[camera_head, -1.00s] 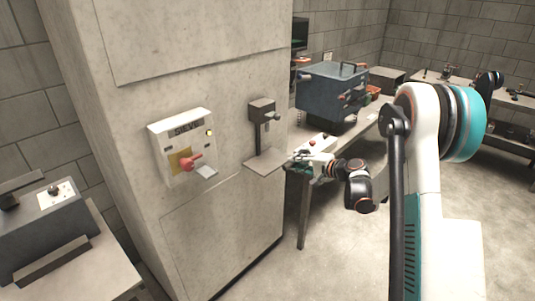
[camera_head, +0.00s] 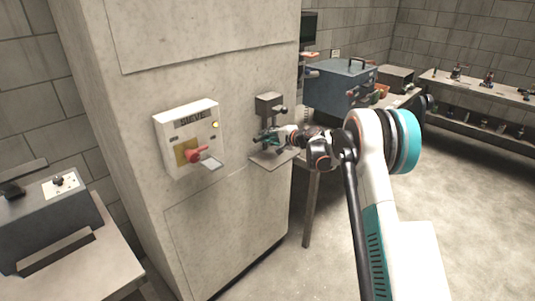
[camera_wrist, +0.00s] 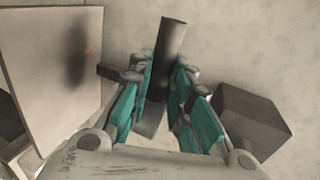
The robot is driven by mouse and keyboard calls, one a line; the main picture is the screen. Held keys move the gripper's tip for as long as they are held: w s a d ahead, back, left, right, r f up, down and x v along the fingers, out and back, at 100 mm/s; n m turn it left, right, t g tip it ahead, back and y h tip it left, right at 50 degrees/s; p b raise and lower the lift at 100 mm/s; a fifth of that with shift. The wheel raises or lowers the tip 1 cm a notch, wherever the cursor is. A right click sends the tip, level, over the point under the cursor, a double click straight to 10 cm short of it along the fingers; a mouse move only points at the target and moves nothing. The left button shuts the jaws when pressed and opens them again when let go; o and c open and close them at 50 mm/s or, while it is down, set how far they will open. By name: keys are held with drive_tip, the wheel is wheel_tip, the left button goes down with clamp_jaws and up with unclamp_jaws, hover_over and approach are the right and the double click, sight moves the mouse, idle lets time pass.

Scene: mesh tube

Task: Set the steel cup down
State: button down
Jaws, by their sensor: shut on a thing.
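My gripper (camera_head: 266,139) is at the wall stand, just above its small shelf (camera_head: 273,160) and below its dark head block (camera_head: 268,101). In the wrist view my teal fingers (camera_wrist: 160,95) are closed around a dark grey cylinder. I take this cylinder (camera_wrist: 168,50) to be the steel cup. Its far end sticks out beyond the fingertips, and the fingers hide part of it. In the head view the cup is too small and covered to make out. I cannot tell whether it touches the shelf.
In the wrist view the shelf plate (camera_wrist: 45,65) is close on the left and the head block (camera_wrist: 250,118) close on the right. A SIEVE panel (camera_head: 188,137) with a red handle is left of the stand. A blue-grey box (camera_head: 338,88) stands on the table behind.

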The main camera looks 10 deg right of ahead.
wheel_tip(320, 180, down, 7)
drive_tip(key=b, duration=0.2)
drive_tip(key=shift+w+f+b, duration=0.1)
drive_tip(key=shift+b, duration=0.3)
drive_tip(key=c, duration=1.5)
unclamp_jaws()
